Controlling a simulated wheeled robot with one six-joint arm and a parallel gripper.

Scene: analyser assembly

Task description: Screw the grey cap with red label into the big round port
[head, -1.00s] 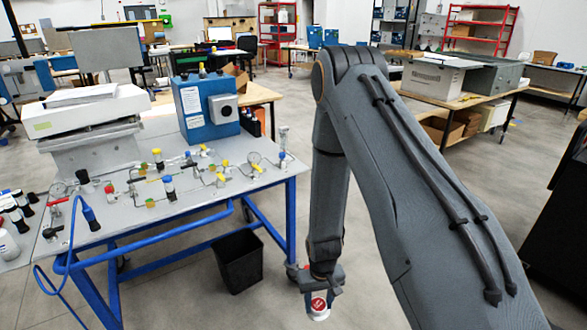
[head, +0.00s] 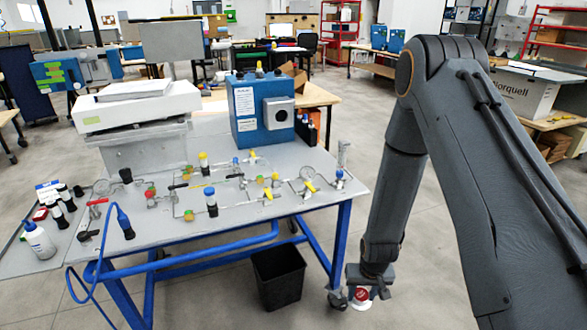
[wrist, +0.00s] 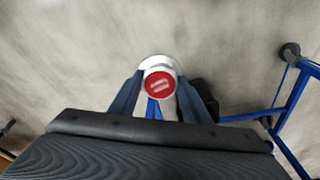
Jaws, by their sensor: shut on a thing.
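The grey cap with a red label (head: 361,294) hangs below my arm, out over the floor to the right of the table. It also shows in the wrist view (wrist: 160,83), its round red label facing the camera. My gripper (head: 368,283) is shut on the cap, with a blue-grey finger on each side of it in the wrist view. A blue box (head: 262,126) stands at the back of the table. On its front is a grey square plate with a round port (head: 280,113), apart from my gripper.
The table (head: 330,185) carries pipes, valves and gauges, with bottles (head: 40,240) at the left. A black bin (head: 278,276) stands on the floor by the table's blue legs. Open floor lies between table and arm.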

